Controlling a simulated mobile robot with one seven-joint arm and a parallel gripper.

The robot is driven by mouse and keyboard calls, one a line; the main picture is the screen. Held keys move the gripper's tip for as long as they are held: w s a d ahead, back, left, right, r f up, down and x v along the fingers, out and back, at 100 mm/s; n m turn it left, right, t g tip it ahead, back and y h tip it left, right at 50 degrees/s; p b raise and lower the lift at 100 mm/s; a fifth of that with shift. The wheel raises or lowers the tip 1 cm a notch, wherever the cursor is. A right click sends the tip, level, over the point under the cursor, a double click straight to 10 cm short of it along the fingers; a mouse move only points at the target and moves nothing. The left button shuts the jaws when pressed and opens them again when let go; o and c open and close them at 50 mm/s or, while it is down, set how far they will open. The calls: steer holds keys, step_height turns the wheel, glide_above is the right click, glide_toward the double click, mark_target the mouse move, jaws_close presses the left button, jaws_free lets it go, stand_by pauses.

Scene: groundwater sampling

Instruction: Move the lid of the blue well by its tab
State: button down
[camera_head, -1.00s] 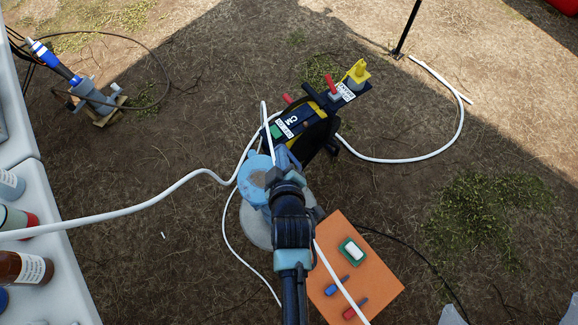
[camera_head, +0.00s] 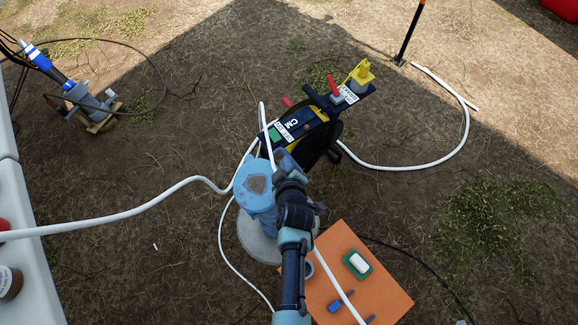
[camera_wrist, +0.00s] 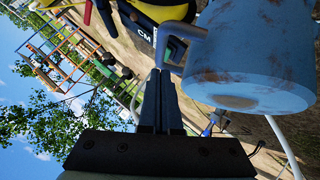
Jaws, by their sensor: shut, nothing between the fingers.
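The blue well (camera_head: 262,215) stands upright on a round grey base (camera_head: 257,240) in the middle of the head view. Its lid (camera_head: 256,184) is on top, blue with a worn brown patch. In the wrist view the rust-spotted blue well head (camera_wrist: 260,40) fills the upper right. A blue-grey bent tab (camera_wrist: 184,30) sticks out from its side. My gripper (camera_wrist: 165,72) is shut and empty, its dark fingers pointing at the tab from just beside the well. I cannot tell whether the tips touch the tab. In the head view my wrist hides the fingertips.
A black and yellow reel (camera_head: 305,128) stands close behind the well. White hoses (camera_head: 150,205) cross the ground on both sides. An orange board (camera_head: 385,300) with small items lies at the lower right. A white table (camera_head: 30,250) is at the left edge.

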mark_target(294, 163)
steer(key=shift+w+d+f+b, duration=0.3)
steer(key=shift+w+d+f, duration=0.1)
steer(key=shift+f, duration=0.25)
steer(key=shift+w+d+f+b, duration=0.2)
steer(key=shift+f+b, duration=0.3)
steer(key=shift+b, duration=0.5)
steer(key=shift+w+d+f+b, duration=0.25)
steer(key=shift+d+f+b, duration=0.25)
steer(key=shift+b, duration=0.65)
steer(key=shift+r, duration=0.35)
